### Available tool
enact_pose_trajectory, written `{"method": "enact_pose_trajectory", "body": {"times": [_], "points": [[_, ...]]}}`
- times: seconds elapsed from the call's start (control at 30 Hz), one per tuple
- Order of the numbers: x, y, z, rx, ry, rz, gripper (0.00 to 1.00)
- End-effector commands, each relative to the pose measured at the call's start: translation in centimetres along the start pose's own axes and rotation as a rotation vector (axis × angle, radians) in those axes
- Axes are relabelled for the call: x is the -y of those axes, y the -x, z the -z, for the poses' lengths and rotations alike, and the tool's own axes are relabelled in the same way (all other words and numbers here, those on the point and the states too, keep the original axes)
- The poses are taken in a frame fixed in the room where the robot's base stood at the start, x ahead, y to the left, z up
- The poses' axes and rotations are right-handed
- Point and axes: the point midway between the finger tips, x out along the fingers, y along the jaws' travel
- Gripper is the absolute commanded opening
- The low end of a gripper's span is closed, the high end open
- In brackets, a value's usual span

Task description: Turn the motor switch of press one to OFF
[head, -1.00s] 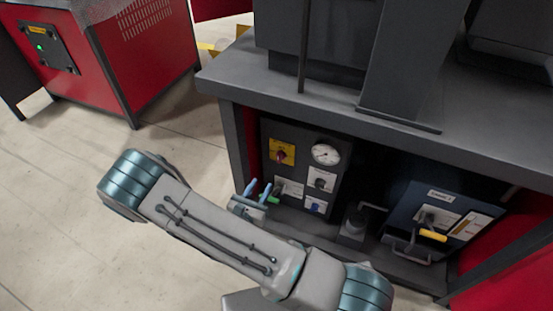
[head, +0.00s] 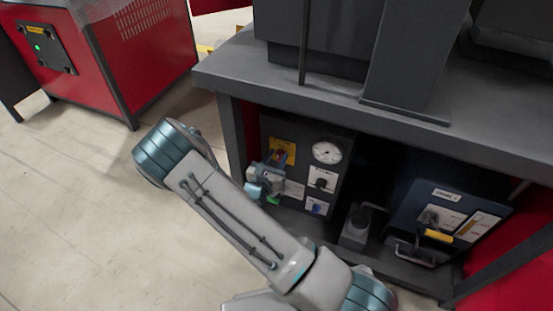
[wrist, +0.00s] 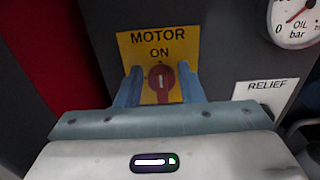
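The motor switch is a red knob (wrist: 161,80) on a yellow plate (wrist: 137,42) marked MOTOR, with ON above the knob. The knob's white mark stands upright, toward ON. In the head view the yellow plate (head: 287,147) is at the upper left of the press's control panel, and my gripper covers the knob at least partly. My gripper (wrist: 158,85) is open, with one blue finger on each side of the knob. Gaps show between the fingers and the knob, so it is not gripped. The lower part of the plate is hidden behind my gripper.
A pressure gauge (head: 326,152) is right of the switch, above other small controls. The panel sits in a recess under the grey bench top (head: 300,92). A dark blue unit (head: 400,208) with a yellow handle (head: 438,236) is further right. Open floor lies left.

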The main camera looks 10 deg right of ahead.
Motion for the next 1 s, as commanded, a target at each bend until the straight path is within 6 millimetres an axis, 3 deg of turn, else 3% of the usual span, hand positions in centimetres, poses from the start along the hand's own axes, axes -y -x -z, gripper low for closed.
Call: {"method": "enact_pose_trajectory", "body": {"times": [0.07, 0.2, 0.67, 1.0], "points": [[0.01, 0.01, -0.01, 0.000, 0.000, 0.000, 0.35], [0.03, 0.02, 0.00, 0.000, 0.000, 0.001, 0.00], [-0.06, 0.06, -0.22, -0.001, 0.069, 0.001, 0.00], [-0.56, 0.08, -0.37, -0.002, 0.329, 0.000, 0.00]]}}
